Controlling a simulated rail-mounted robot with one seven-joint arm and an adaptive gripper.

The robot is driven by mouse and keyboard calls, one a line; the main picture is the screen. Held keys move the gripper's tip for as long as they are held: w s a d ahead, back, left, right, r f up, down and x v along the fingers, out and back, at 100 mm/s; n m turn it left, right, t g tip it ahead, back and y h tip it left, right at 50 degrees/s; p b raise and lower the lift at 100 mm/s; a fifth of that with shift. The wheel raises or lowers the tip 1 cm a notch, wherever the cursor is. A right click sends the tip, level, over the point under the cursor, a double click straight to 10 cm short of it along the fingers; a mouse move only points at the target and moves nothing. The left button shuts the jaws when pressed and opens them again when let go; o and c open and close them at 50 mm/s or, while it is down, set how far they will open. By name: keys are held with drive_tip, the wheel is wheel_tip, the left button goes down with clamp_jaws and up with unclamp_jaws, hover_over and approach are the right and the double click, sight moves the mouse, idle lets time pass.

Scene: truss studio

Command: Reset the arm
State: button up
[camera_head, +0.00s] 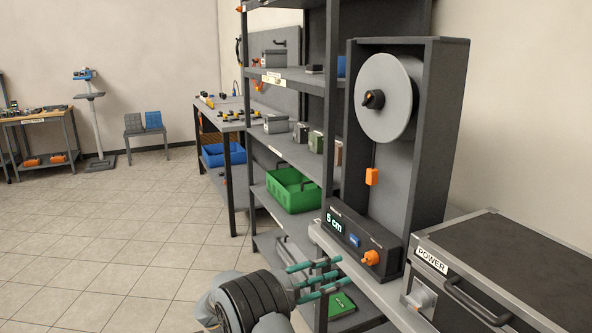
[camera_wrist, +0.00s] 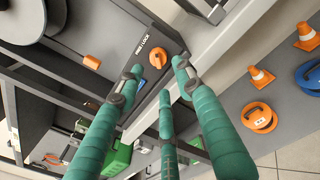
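My gripper (camera_head: 337,273) shows at the bottom centre of the head view, its green fingers extended towards the shelving and the front of the reel machine. In the wrist view the green fingers (camera_wrist: 157,76) are spread apart with nothing held between them. The reel machine's control box (camera_head: 348,236) is above and right of the fingertips in the head view; its display reads "5 cm". Its orange knob (camera_head: 370,258) also shows beyond the fingertips in the wrist view (camera_wrist: 158,57). I cannot tell the exact gap between fingers and bench.
A grey reel (camera_head: 386,97) hangs in the machine's frame. A POWER box (camera_head: 497,262) with a handle is at the right. Shelves hold a green crate (camera_head: 292,190). Orange cones (camera_wrist: 307,36) and weights (camera_wrist: 259,117) lie lower right in the wrist view. The tiled floor (camera_head: 100,225) is open at left.

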sight(365, 261)
drive_tip(key=x, duration=0.5)
drive_tip(key=b+x, duration=0.1)
drive_tip(key=x, duration=0.4)
drive_tip(key=shift+w+a+f, duration=0.1)
drive_tip(key=shift+w, duration=0.35)
drive_tip(key=m+b, duration=0.1)
drive_tip(key=m, duration=0.1)
drive_tip(key=m+b, duration=0.2)
drive_tip(key=shift+a+f+m+t, duration=0.2)
drive_tip(key=shift+m+t, duration=0.1)
drive_tip(key=m+b, duration=0.1)
drive_tip(key=m, duration=0.1)
drive_tip(key=m+b, duration=0.2)
drive_tip(key=m, duration=0.1)
drive_tip(key=shift+d+f+h, duration=0.1)
drive_tip(key=shift+f+h, duration=0.1)
drive_tip(key=shift+h, duration=0.2)
drive_tip(key=m+b, duration=0.3)
drive_tip(key=m, duration=0.2)
drive_tip(key=shift+r+b, duration=0.1)
drive_tip(key=shift+b, duration=0.25)
drive_tip(key=shift+r+m+b, duration=0.1)
drive_tip(key=shift+m+b, duration=0.45)
drive_tip(key=shift+m, duration=0.65)
drive_tip(key=shift+r+m, duration=0.2)
drive_tip(key=shift+m, duration=0.3)
drive_tip(key=shift+s+a, duration=0.1)
drive_tip(key=shift+a, duration=0.1)
